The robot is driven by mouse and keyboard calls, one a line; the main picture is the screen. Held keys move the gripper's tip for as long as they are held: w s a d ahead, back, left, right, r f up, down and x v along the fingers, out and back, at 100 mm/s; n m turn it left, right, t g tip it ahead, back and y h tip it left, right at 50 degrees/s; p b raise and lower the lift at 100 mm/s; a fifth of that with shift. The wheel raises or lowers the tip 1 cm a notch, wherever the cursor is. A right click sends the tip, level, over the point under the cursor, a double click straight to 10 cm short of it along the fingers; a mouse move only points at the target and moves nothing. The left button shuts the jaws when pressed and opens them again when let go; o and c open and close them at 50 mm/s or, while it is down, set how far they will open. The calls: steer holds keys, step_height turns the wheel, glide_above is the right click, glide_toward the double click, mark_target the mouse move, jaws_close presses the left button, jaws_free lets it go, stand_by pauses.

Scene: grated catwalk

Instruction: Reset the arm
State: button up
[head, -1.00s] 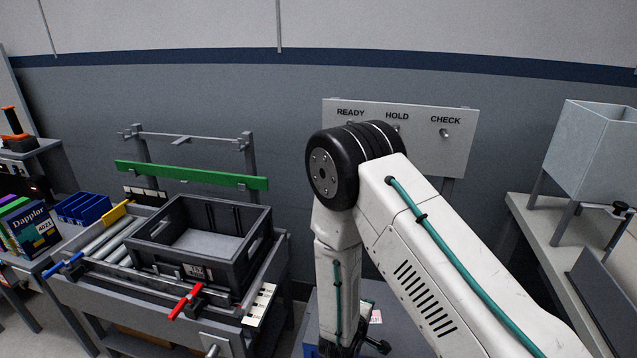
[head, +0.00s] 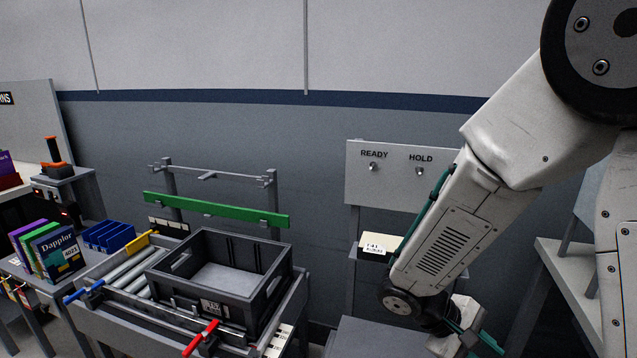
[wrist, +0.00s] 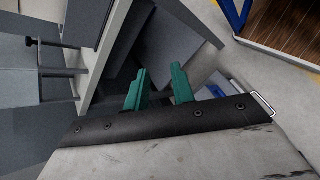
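My arm (head: 450,235) is bent on the right side of the head view, its forearm slanting down and left from the elbow. My gripper (head: 482,343) is low at the bottom right there, partly cut off by the frame edge. In the wrist view my gripper (wrist: 160,86) shows two teal fingers standing apart, with nothing between them. Grey furniture surfaces lie beyond the fingers. I cannot tell how far away they are.
A dark crate (head: 275,272) sits on a roller conveyor (head: 124,272) at the left. A panel (head: 403,194) with READY and HOLD switches is behind my arm. A card (head: 383,247) is below it. A grey bench (head: 566,268) stands at the right.

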steer(key=s+a+r+m+t+y, duration=0.3)
steer(key=s+r+m+y, duration=0.3)
steer(key=s+r+y, duration=0.4)
steer(key=s+r+t, duration=0.1)
steer(key=s+r, duration=0.3)
steer(key=r, duration=0.3)
steer(key=shift+a+r, duration=0.15)
steer(key=shift+r, duration=0.2)
